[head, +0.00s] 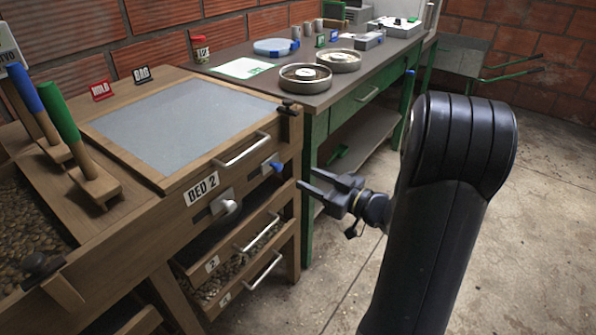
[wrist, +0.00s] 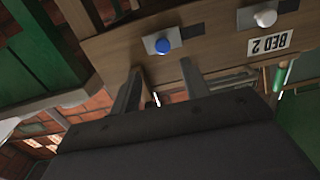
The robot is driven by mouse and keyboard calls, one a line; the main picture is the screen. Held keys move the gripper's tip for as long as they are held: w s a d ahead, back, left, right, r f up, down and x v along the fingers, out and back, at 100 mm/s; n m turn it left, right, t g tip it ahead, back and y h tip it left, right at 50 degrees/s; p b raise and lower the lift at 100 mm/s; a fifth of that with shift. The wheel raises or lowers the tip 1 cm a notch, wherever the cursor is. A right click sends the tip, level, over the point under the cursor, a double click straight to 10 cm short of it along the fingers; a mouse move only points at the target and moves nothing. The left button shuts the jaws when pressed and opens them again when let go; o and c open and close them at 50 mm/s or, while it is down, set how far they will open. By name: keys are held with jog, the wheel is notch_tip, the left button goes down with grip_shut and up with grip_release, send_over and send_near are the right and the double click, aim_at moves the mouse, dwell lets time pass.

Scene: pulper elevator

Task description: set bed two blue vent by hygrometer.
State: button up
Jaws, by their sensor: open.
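The bed labelled BED 2 (head: 202,187) is a wooden bench with a grey screened lid. In the wrist view the blue knob (wrist: 162,46) is on a small metal plate, and the BED 2 label shows upside down. My gripper (head: 306,190) is open and empty, in front of the bed and below and right of the blue knob, apart from it. In the wrist view the fingers (wrist: 160,68) point toward the blue knob. I cannot make out a hygrometer reading.
Drawers with metal handles (head: 257,232) are below the knobs. A green bench (head: 340,110) with round metal pans (head: 303,77) stands behind. MOLD (head: 101,90) and BAG (head: 142,74) signs stand at the bed's back. The concrete floor at right is mostly clear.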

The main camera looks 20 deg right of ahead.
aim_at(279, 168)
jog(key=shift+v, duration=1.55)
jog(key=b+x, duration=0.1)
jog(key=x, duration=1)
jog(key=shift+s+b, duration=0.1)
jog(key=shift+b, duration=0.2)
jog(key=shift+s+a, duration=0.25)
jog(key=shift+a, duration=0.25)
jog(key=shift+d+r, duration=0.1)
